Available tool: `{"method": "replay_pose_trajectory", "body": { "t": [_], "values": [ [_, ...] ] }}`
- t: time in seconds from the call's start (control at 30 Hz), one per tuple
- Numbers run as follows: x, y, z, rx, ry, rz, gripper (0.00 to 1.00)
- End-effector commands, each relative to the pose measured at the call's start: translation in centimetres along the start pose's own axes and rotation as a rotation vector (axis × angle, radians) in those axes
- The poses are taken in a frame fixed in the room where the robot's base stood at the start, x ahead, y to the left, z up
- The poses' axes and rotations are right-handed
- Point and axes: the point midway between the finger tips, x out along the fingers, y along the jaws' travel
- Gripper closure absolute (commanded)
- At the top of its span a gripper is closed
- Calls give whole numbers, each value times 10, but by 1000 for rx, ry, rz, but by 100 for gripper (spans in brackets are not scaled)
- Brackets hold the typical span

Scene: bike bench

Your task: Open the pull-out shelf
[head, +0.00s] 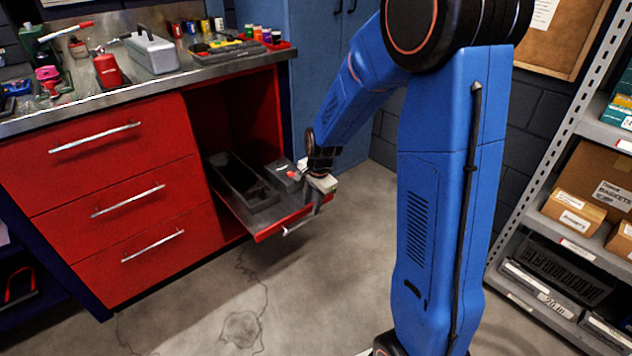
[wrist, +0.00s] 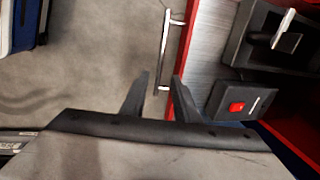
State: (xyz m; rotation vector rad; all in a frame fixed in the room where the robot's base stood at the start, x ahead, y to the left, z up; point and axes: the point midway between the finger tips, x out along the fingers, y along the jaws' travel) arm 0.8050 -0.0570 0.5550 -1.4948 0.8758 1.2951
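The pull-out shelf (head: 267,221) stands out of the open bay on the right of the red bench, with a grey top and red front edge. Its silver bar handle (wrist: 166,50) runs along the front edge in the wrist view, and part of it shows in the head view (head: 298,225). My gripper (wrist: 160,76) is at the right end of the shelf front. Its two black fingers are apart, on either side of the handle's near end, with visible gaps. Whether the handle lies at fingertip depth is unclear. In the head view my gripper (head: 314,207) partly hides that corner.
On the shelf are a long black tray (head: 242,183) and a dark box with a red switch (wrist: 235,103). Red drawers (head: 100,145) are at left, a blue cabinet (head: 310,60) behind, and a stocked rack (head: 555,235) at right. The floor before the shelf is clear.

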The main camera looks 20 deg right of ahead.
Motion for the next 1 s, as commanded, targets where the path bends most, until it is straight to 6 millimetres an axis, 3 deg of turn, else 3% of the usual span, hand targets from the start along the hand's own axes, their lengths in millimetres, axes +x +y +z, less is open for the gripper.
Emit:
{"method": "replay_pose_trajectory", "body": {
  "t": [0.5,0.7,1.0],
  "values": [
    [-90,-1,0,0,1,-4,72],
    [-104,0,0,0,1,-2,72],
    [-107,0,0,0,1,-1,72]
  ]
}}
